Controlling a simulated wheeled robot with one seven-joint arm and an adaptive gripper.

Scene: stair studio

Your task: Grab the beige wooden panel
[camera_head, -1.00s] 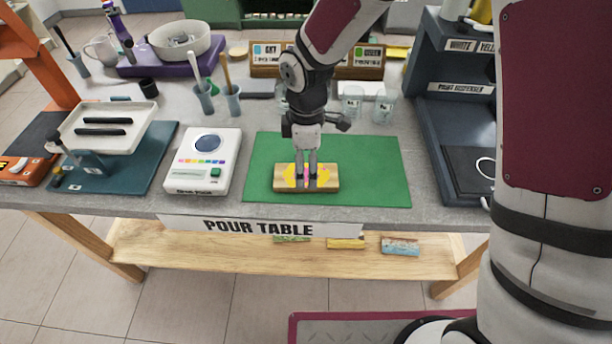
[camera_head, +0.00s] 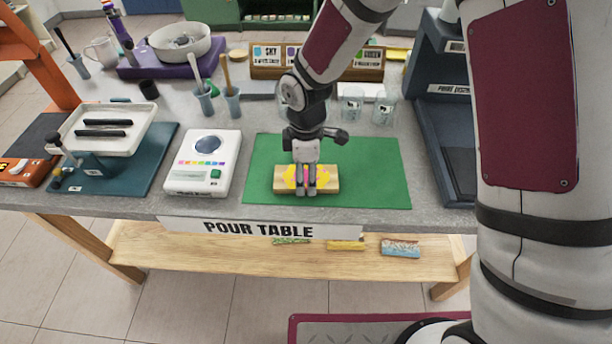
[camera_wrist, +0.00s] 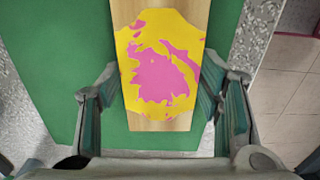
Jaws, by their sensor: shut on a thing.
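The beige wooden panel (camera_head: 329,179) lies over the green mat (camera_head: 381,181) near the front edge of the table. Its top carries a yellow and pink paint patch, which shows large in the wrist view (camera_wrist: 160,70). My gripper (camera_head: 305,188) points down at the middle of the panel's front side in the head view and covers part of it. In the wrist view my gripper (camera_wrist: 162,103) has one finger on each side of the panel, and it is shut on the panel. I cannot tell whether the panel is lifted off the mat.
A white scale (camera_head: 203,163) stands left of the mat. Two clear cups (camera_head: 352,105) stand behind it, and a dark paint dispenser (camera_head: 445,150) is at the right. A white tray (camera_head: 75,140) is at the left. The mat is clear right of the panel.

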